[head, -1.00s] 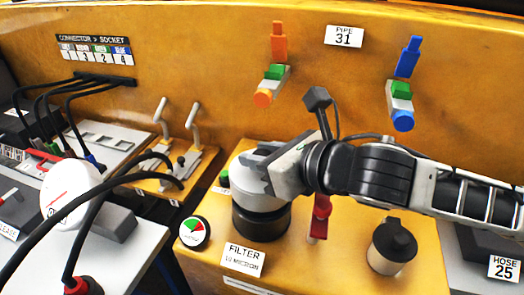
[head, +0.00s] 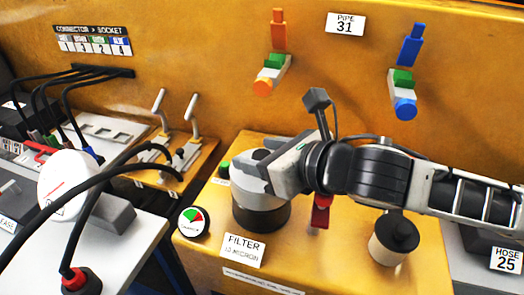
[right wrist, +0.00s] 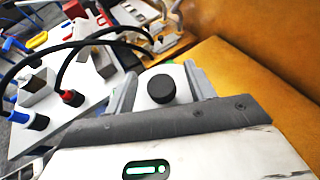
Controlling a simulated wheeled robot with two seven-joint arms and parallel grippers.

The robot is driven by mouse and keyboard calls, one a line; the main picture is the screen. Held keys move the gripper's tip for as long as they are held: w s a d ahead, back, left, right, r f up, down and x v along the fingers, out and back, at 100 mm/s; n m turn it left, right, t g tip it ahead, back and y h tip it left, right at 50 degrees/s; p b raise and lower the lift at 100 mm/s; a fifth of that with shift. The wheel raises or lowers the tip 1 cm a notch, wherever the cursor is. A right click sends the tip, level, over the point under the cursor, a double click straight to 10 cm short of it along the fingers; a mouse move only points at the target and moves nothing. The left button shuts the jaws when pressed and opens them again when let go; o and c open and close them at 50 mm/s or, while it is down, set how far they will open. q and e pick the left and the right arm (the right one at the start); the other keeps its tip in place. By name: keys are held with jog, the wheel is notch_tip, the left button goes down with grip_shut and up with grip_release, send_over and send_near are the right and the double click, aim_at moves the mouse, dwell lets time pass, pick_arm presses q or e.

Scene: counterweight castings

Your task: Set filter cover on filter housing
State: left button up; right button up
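The filter housing (head: 262,213) is a dark, round body on the yellow bench, behind the FILTER label. The pale filter cover (head: 247,160) is over its top, partly hidden by my right gripper (head: 256,172). In the right wrist view the cover (right wrist: 150,98) shows a black knob (right wrist: 161,89) and lies between my two grey fingers, which close against its sides. I cannot tell whether the cover touches the housing all round. My left gripper is not in view.
A pressure gauge (head: 194,221) stands left of the housing. A red handle (head: 321,212) and a black-capped cup (head: 394,240) are to the right. Black cables (head: 110,170) and two levers (head: 175,125) are at the left. Pipe fittings hang on the back wall.

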aim_at(262, 155)
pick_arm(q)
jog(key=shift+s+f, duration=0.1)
pick_arm(e)
notch_tip(262, 155, up, 3)
jog(key=shift+r, duration=0.2)
pick_arm(q)
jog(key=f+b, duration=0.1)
jog(key=b, duration=0.2)
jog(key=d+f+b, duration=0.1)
jog(key=b, duration=0.2)
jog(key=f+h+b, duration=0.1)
jog(key=b, duration=0.2)
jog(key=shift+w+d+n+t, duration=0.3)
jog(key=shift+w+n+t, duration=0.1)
pick_arm(e)
jog(key=s+r, duration=0.9)
jog(key=s, duration=0.5)
jog(key=shift+r, duration=0.35)
